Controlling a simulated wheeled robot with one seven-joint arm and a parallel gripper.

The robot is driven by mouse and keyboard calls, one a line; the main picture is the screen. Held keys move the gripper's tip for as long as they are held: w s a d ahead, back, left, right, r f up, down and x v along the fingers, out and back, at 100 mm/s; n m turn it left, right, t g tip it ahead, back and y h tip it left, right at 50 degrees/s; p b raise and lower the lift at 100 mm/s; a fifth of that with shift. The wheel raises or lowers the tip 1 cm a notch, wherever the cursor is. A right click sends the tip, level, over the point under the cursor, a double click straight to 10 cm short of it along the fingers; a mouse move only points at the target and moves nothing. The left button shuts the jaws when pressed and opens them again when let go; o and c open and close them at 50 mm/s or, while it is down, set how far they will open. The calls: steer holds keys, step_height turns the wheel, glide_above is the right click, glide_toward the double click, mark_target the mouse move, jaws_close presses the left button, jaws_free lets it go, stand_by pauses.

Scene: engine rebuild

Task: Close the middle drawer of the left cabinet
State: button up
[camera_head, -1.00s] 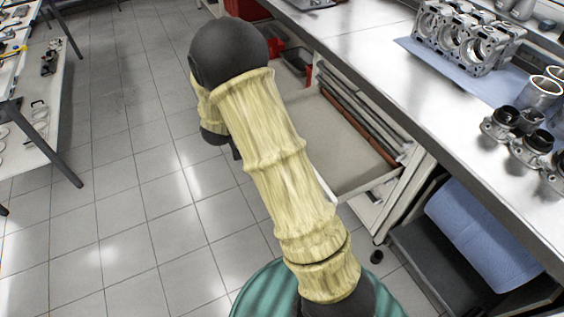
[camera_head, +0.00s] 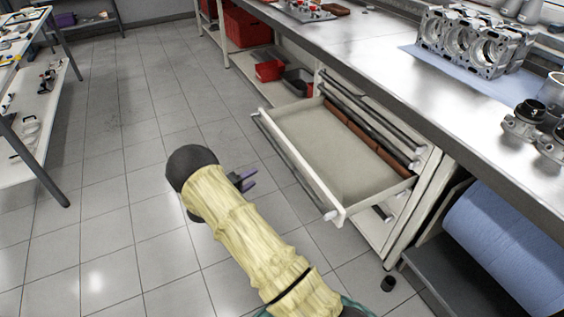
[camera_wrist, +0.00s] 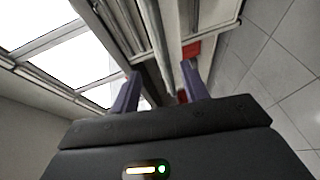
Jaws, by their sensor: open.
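The open drawer (camera_head: 325,150) is pulled far out of the white cabinet (camera_head: 404,200) under the workbench; its tray looks mostly empty, with brown strips at the back. A long bar handle (camera_head: 290,160) runs along its front. Closed drawer fronts with grey bar handles (camera_head: 365,105) show above it, and part of another handle shows below. My gripper (camera_head: 245,180) is to the left of the drawer front, apart from it in the picture. In the wrist view its two purple fingers (camera_wrist: 160,92) are spread apart with nothing held between them.
Red bins (camera_head: 268,70) and a dark bin (camera_head: 298,80) sit on a shelf beyond the cabinet. The workbench (camera_head: 390,75) carries engine blocks (camera_head: 465,42). A blue paper roll (camera_head: 515,240) lies at the right. Tiled floor (camera_head: 120,180) is clear to the left.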

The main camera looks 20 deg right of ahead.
steer(key=shift+d, duration=0.1)
steer(key=b+x, duration=0.1)
steer(key=x, duration=1.6)
steer(key=shift+f+b, duration=0.2)
steer(key=shift+b, duration=0.2)
steer(key=shift+w+d, duration=0.1)
jaws_close()
